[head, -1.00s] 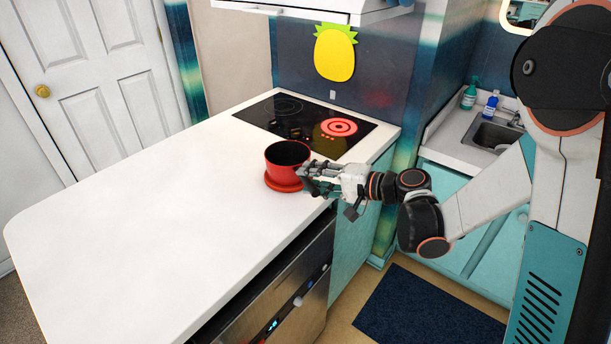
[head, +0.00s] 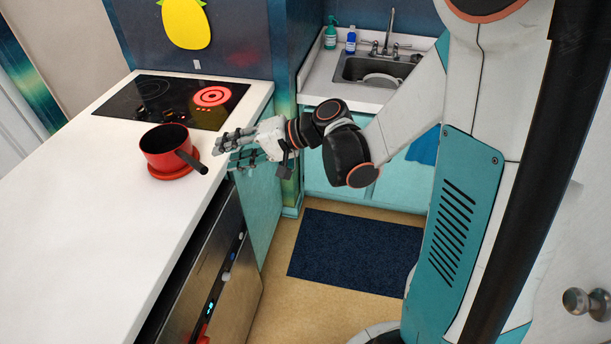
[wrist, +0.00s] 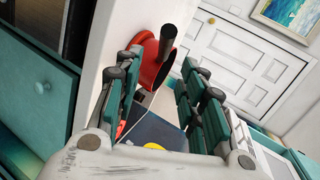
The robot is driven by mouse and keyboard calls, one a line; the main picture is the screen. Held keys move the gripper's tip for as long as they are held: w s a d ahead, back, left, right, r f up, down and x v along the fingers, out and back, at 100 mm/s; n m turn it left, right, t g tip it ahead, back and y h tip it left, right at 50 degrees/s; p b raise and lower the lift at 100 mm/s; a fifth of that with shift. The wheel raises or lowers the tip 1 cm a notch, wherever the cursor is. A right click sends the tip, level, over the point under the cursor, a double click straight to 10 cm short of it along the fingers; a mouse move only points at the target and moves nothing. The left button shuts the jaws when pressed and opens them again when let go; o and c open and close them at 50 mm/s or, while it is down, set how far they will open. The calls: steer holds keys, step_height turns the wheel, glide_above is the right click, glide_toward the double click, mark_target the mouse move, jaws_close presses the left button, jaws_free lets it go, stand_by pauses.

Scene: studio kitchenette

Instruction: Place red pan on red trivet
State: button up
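The red pan (head: 165,141) sits upright on the red trivet (head: 188,170), on the white counter near its right edge. The trivet's rim shows around the pan's base. The pan's black handle (head: 192,161) points toward the counter edge. My gripper (head: 225,150) is open and empty, just right of the pan and apart from the handle. In the wrist view, the spread fingers of my gripper (wrist: 160,98) have nothing between their tips; the black handle (wrist: 167,42) and red of the pan or trivet lie beyond them.
The black cooktop (head: 150,98) with a glowing red burner (head: 212,96) is behind the pan. The sink (head: 375,68) is at the back right. The counter's left and front are clear. A dark mat (head: 350,248) lies on the floor.

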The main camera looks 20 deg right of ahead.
steer(key=s+d+r+n+h, duration=0.2)
steer(key=s+d+h, duration=0.3)
steer(key=s, duration=0.4)
steer(key=s+d+r+n+h, duration=0.2)
steer(key=s+d+h, duration=0.3)
steer(key=s, duration=0.5)
steer(key=shift+s+d+r+n+h, duration=0.2)
steer(key=shift+s+d+n+h, duration=0.15)
steer(key=shift+h, duration=0.25)
stand_by(0.8)
